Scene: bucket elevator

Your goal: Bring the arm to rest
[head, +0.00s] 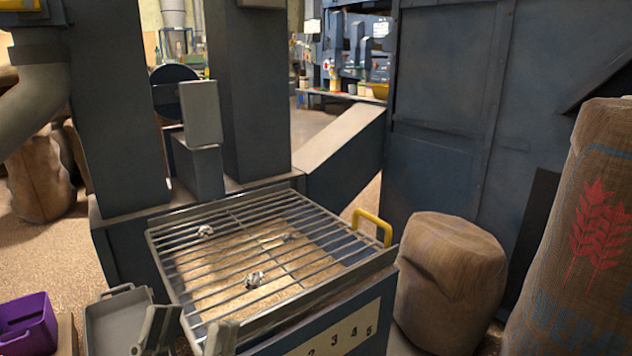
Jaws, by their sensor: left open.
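My left gripper (188,335) shows at the bottom edge, left of centre. Its two grey fingers stand apart with nothing seen between them. It is at the front left corner of the barred grate (215,250), in front of it in the picture. I cannot tell whether it touches the grate or the hopper's front. Most of the left arm is cut off by the lower edge. My right gripper is not in view.
The grate lies over a hopper of grain, with small pale lumps on it and a yellow handle (373,226). A grey pan (113,296) and purple bin (28,318) stand left. Sacks (452,270) stand right. Dark machine columns (115,110) rise behind.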

